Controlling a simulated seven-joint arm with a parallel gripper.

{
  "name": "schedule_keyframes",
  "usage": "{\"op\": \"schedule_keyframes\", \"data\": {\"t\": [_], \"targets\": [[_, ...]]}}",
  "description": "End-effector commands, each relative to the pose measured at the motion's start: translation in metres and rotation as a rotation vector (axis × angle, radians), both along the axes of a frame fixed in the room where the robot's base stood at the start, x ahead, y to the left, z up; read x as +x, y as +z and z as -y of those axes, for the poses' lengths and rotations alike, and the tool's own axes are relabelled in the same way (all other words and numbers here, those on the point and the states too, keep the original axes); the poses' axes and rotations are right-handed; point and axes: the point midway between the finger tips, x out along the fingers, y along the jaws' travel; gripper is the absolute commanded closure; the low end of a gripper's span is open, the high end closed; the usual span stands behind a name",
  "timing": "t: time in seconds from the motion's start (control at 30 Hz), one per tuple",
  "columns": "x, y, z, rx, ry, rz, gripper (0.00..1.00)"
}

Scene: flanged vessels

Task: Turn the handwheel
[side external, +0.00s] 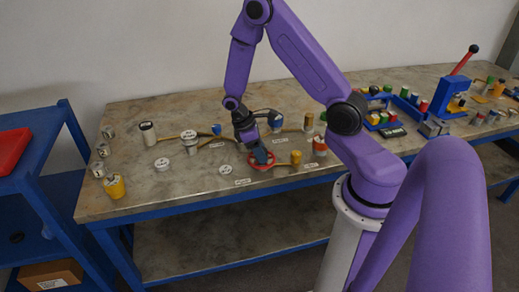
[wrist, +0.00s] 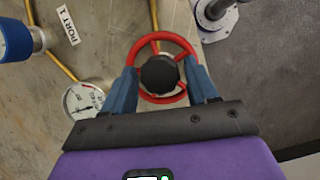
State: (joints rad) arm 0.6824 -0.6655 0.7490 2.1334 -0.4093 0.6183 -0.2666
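The red handwheel (side external: 263,166) sits near the front edge of the bench, partly covered by my gripper in the side view. In the wrist view the handwheel (wrist: 159,74) shows a red rim, spokes and a round black hub. My gripper (side external: 262,155) is low over the wheel. In the wrist view its two blue fingers (wrist: 160,70) are well apart, one on each side of the hub, overlapping the left and right rim. I cannot tell whether they touch the rim.
A dial gauge (wrist: 84,100), a PORT 1 label (wrist: 67,25), a blue fitting (wrist: 15,40) and a grey flange (wrist: 213,16) are near the wheel. Yellow pipes run beside it. A red-levered blue press (side external: 453,92) stands far right. Bare bench (side external: 150,200) lies front left.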

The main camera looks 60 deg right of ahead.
Motion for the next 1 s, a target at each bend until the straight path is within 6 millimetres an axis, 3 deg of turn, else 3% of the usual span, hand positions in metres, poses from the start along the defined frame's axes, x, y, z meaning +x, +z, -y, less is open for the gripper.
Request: {"op": "schedule_keyframes", "data": {"t": [0.03,0.1,0.13,0.37,0.73,1.0], "targets": [[0.0,0.0001,0.0,0.0,0.0,0.0,0.61],[0.0001,0.0002,0.0,0.0,0.0,0.0,0.83],[0.0001,0.0002,0.0,0.0,0.0,0.0,0.87],[0.0004,0.0002,0.0004,0.0,-0.052,0.0,0.87],[0.0013,0.0002,0.002,0.001,-0.376,0.0,0.87],[0.001,0.0002,0.0023,0.001,-0.423,-0.001,0.87]]}}
